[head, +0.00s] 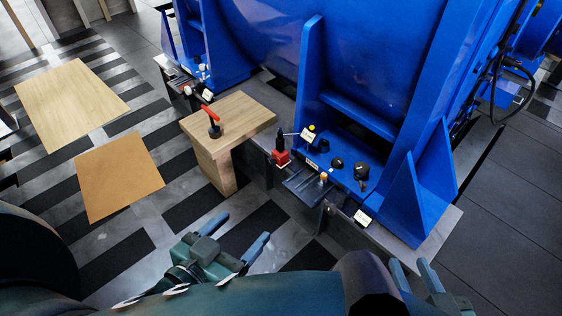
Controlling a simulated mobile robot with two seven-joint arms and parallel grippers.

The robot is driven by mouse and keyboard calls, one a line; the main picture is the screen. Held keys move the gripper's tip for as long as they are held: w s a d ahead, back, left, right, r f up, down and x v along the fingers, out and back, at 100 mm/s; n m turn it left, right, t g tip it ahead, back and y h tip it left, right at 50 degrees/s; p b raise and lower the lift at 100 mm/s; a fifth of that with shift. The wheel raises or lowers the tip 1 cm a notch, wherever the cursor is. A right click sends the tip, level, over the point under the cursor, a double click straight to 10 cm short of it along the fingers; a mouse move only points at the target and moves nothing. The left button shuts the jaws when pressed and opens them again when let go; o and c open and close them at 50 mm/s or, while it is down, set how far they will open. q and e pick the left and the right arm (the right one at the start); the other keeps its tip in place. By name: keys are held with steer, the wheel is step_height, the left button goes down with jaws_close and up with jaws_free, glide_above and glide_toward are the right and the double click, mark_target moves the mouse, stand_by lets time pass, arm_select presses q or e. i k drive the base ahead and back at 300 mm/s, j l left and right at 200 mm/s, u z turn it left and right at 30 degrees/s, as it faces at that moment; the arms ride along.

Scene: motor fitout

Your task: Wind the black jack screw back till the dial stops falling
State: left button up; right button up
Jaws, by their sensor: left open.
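On the foot of the big blue machine (372,60) stand a low black round part (337,163) and a taller black knob-like part (361,171). A red block with a black upright top (281,150) stands to their left, at the foot's edge. I cannot tell which black part is the jack screw, and no dial face is readable. My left gripper (243,227) is open and empty, in front of and below the machine's foot. My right gripper (409,263) has its fingertips apart at the bottom right, clear of the machine; most of it is cut off.
A wooden block stand (228,122) left of the foot carries a red-handled black tool (213,122). Two flat wooden boards (70,98) (117,175) lie on the striped floor. Dark floor at right is clear.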

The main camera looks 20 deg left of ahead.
mark_target(361, 169)
steer(key=i+l+z, duration=0.3)
steer(key=z, duration=0.15)
steer(key=i+l+z, duration=0.15)
steer(key=i+z, duration=0.3)
